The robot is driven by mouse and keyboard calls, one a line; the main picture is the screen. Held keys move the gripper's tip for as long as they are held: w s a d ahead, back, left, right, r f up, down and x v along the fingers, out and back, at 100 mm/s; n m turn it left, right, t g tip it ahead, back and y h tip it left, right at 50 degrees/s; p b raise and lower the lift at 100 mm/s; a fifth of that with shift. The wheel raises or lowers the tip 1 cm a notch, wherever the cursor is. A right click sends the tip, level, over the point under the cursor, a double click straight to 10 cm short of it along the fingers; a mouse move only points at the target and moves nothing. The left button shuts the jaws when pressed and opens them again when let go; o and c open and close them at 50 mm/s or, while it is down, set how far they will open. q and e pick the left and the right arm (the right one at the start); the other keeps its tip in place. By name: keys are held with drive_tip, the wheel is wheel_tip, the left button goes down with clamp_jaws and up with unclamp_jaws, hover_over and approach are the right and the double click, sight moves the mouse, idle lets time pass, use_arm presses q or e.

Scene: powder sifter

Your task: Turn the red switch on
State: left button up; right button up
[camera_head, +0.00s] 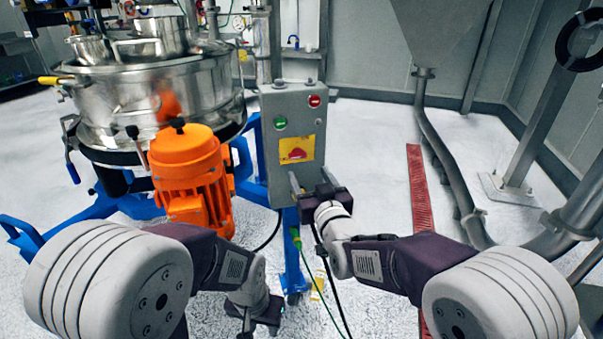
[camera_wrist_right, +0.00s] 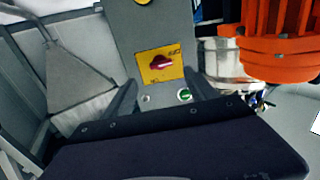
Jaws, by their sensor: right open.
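The red switch (camera_head: 297,154) is a rotary knob on a yellow plate, on the front of a grey control box (camera_head: 272,105). Its handle looks roughly horizontal in the right wrist view (camera_wrist_right: 161,62). My right gripper (camera_head: 310,180) is just below the switch, in front of the lower part of the box. In the right wrist view its two fingers (camera_wrist_right: 162,92) are apart with nothing between them, and the knob shows beyond their tips. My left gripper (camera_head: 262,318) hangs low at the bottom of the head view, away from the box; its jaws are unclear.
A red button (camera_head: 314,101) and a green button (camera_head: 280,123) sit above the switch. An orange motor (camera_head: 192,175) and a steel sifter (camera_head: 150,95) on a blue frame stand left of the box. Cables hang below it. A red floor grate (camera_head: 420,190) lies to the right.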

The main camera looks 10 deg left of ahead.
sight(298, 155)
drive_tip(key=shift+f, duration=0.15)
drive_tip(key=b+x, duration=0.1)
drive_tip(key=x, duration=0.8)
drive_tip(key=shift+c, duration=0.4)
drive_tip(key=c, duration=1.3)
